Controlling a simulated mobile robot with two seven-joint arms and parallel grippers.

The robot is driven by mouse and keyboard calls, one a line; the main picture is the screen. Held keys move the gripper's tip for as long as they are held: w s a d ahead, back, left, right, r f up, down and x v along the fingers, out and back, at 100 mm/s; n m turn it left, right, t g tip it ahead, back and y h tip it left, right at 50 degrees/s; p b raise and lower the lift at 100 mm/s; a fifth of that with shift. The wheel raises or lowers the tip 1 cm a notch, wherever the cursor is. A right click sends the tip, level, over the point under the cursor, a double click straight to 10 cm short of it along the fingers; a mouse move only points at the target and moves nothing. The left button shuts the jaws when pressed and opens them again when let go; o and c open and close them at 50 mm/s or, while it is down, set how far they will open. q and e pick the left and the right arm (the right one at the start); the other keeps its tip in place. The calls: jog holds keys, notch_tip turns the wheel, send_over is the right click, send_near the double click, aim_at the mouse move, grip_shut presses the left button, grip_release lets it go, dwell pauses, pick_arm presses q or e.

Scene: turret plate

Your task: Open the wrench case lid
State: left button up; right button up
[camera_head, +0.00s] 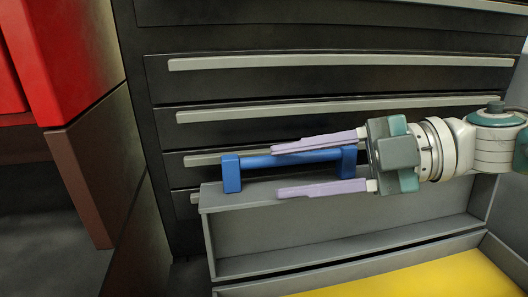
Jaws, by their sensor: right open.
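The wrench case shows at the lower right, with its grey lid (330,232) standing raised at the back of the yellow-floored base (420,278). A blue handle (232,176) is fixed on the lid's upper edge. My right gripper (278,171) comes in from the right and is open. Its upper lilac finger overlaps the handle's bar in the picture, and its lower finger lies below the bar, in front of the lid's top edge. I cannot tell whether either finger touches the handle. The right part of the handle is partly hidden by the gripper. My left gripper is not in view.
A dark drawer cabinet (240,86) with long pale pulls stands close behind the lid. A red and brown cabinet (75,60) stands at the left. Dark floor (60,225) shows at the lower left. No wrench is visible in the part of the base in view.

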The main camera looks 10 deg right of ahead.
jog(key=b+v, duration=0.1)
jog(key=v, duration=0.9)
